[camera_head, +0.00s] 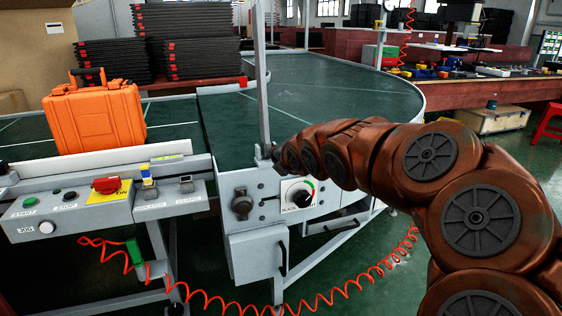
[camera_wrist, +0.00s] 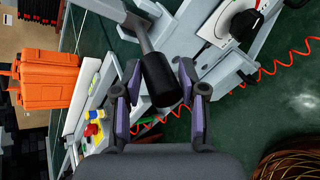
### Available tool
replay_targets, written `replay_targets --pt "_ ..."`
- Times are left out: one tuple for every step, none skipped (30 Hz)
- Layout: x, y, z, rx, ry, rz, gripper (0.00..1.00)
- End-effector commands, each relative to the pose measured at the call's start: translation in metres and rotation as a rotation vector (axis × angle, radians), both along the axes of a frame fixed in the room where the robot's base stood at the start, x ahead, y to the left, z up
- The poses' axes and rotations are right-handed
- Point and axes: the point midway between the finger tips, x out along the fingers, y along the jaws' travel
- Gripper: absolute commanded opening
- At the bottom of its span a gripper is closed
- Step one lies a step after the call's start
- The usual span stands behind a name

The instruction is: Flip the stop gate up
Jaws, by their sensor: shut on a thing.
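A long grey bar, which looks like the stop gate (camera_head: 262,75), stands nearly upright at the near edge of the curved conveyor. Its foot is at the front panel, beside my arm's end. In the wrist view, a black cylindrical handle (camera_wrist: 158,78) on a grey shaft reaches between the two fingers of my gripper (camera_wrist: 157,98). The gripper is shut on this handle. In the head view my arm hides the handle and most of the gripper.
The conveyor (camera_head: 330,95) curves behind the bar. An orange case (camera_head: 95,120) lies on the belt at left. A control box with buttons (camera_head: 107,186) is at front left. A dial (camera_head: 298,194) sits on the panel below my arm. A coiled red hose (camera_head: 210,296) hangs low.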

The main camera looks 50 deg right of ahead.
Motion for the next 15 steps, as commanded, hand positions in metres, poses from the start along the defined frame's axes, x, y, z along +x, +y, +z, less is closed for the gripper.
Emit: replay_targets --pt "-0.0009 0.0006 -0.0095 0.010 0.016 -0.002 0.00" --pt "-0.0009 0.0006 -0.0098 0.011 0.015 -0.002 0.00" --pt "-0.0011 0.0004 -0.0103 0.011 0.016 -0.003 0.00" --pt "-0.0011 0.0005 -0.0106 0.012 0.016 -0.003 0.00" --pt "-0.0012 0.0005 -0.0109 0.013 0.017 -0.003 0.00" --pt "-0.0013 0.0004 -0.0112 0.013 0.018 -0.004 0.00" --pt "-0.0013 0.0004 -0.0114 0.013 0.017 -0.004 0.00" --pt "-0.0014 0.0004 -0.0118 0.014 0.018 -0.004 0.00" --pt "-0.0015 0.0004 -0.0120 0.014 0.018 -0.004 0.00" --pt "-0.0015 0.0005 -0.0123 0.015 0.020 -0.004 0.00" --pt "-0.0016 0.0005 -0.0125 0.015 0.020 -0.004 0.00" --pt "-0.0016 0.0006 -0.0130 0.016 0.021 -0.003 0.00" --pt "-0.0017 0.0007 -0.0132 0.016 0.021 -0.003 0.00" --pt "-0.0017 0.0007 -0.0134 0.016 0.022 -0.004 0.00" --pt "-0.0017 0.0007 -0.0136 0.016 0.022 -0.004 0.44"
